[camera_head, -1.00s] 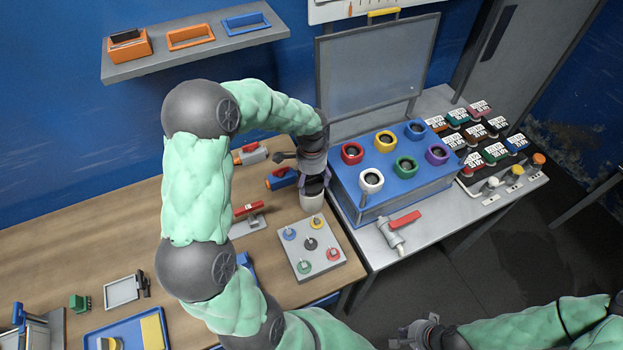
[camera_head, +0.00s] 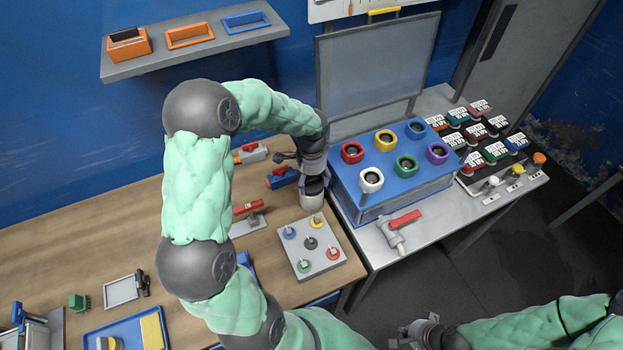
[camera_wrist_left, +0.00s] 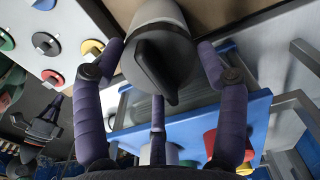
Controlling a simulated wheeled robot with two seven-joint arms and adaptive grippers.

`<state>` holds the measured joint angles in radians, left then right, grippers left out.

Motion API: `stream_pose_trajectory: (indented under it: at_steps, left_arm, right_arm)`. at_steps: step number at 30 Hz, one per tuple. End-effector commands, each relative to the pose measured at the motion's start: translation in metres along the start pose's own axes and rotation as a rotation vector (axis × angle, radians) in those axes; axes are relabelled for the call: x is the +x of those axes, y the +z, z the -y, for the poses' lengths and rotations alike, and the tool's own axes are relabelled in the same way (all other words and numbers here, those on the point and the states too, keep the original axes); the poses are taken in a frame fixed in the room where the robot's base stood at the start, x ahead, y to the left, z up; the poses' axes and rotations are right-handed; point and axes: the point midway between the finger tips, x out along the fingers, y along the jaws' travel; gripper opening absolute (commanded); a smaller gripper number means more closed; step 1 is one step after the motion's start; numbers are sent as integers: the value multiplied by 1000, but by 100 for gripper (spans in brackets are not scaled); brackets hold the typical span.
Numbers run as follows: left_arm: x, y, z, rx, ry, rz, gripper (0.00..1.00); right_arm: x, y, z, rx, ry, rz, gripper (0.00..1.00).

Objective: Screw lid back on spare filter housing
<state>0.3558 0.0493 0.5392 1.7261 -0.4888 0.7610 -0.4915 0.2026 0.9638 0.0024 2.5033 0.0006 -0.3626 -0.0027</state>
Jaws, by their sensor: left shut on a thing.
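The filter housing (camera_head: 312,202) is a small whitish cylinder standing near the right edge of the wooden table. Its dark lid (camera_wrist_left: 160,60), with a raised ridge across the top, sits on or against the pale housing body (camera_wrist_left: 158,12) in the left wrist view. How far it is threaded cannot be told. My left gripper (camera_head: 314,187) is over the housing, its purple fingers shut around the lid, one finger on either side in the wrist view (camera_wrist_left: 161,50). My right gripper (camera_head: 420,334) is low at the bottom of the head view, away from the housing; its fingers are unclear.
A plate with coloured knobs (camera_head: 300,262) lies just in front of the housing. A blue box with coloured rings (camera_head: 395,190) stands close on the right. A red-handled valve (camera_head: 400,225) lies near it. Blue-and-orange (camera_head: 282,177) and red-handled (camera_head: 247,208) items are left of the housing.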

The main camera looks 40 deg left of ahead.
Motion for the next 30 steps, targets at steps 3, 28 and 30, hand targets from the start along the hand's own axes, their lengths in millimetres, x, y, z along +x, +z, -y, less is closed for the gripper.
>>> stream_pose_trajectory:
  at_steps: [3, 28, 30]
  left_arm:
    - [2, 0, 0, 0, 0, 0, 34]
    - [3, 0, 0, 21, 0, 0, 34]
    - [2, 0, 0, 77, 1, 1, 34]
  right_arm:
    - [1, 0, 0, 0, 0, 0, 0]
    - [-1, 0, 0, 0, 0, 0, 0]
    - [-6, 0, 2, 0, 0, 0, 0]
